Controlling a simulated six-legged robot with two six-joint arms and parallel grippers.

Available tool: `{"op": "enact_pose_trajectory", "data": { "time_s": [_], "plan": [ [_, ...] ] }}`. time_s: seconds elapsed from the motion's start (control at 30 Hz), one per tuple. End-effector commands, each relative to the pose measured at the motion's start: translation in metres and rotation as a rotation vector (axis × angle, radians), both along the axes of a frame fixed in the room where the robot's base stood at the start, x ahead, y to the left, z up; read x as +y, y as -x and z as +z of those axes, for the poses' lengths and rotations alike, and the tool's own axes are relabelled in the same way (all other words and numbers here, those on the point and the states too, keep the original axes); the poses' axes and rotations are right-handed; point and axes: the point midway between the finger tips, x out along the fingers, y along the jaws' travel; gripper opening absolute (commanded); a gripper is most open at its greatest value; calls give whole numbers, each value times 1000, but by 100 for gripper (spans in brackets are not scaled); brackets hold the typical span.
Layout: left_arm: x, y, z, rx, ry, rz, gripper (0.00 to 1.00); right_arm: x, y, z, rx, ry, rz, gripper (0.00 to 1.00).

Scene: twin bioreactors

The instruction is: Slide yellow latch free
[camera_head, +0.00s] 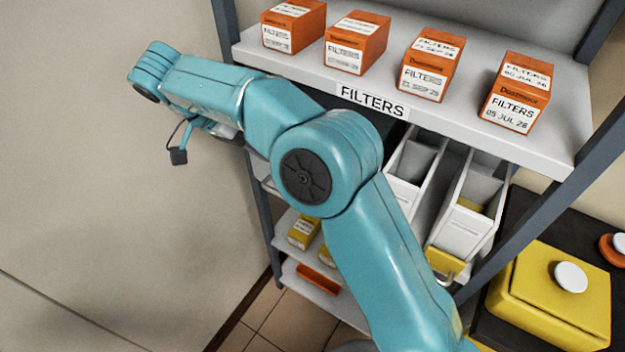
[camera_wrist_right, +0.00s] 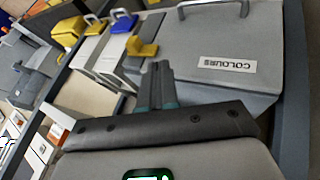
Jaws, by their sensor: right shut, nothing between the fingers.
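A yellow latch-like piece (camera_wrist_right: 143,47) shows in the right wrist view, at the side of a grey box labelled "COLOURS" (camera_wrist_right: 240,80). My right gripper (camera_wrist_right: 158,66) is shut and empty. In that view its dark fingertips are just below the yellow piece; I cannot tell whether they touch it. In the head view my teal arm crosses from the lower right to the upper left, and its fingertips cannot be made out. My left gripper is not in view.
In the head view, orange filter boxes (camera_head: 357,42) stand on a shelf (camera_head: 460,128) labelled "FILTERS". White bins (camera_head: 467,222) sit below, beside a yellow case (camera_head: 550,300). The wrist view shows a blue handle (camera_wrist_right: 123,21) beyond the yellow piece. Bare wall lies at left.

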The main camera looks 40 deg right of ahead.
Motion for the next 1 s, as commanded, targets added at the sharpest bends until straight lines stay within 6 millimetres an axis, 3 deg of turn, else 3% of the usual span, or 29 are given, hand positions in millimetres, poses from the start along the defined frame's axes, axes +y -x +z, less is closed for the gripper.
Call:
{"op": "enact_pose_trajectory", "data": {
  "time_s": [0.3,0.77,1.0],
  "plan": [
    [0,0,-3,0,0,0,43,-6,3,-10,4,-2,3,0],
    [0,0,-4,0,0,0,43,-55,31,-84,8,-4,2,0],
    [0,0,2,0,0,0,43,-66,60,-80,3,-4,4,0]
  ]
}}
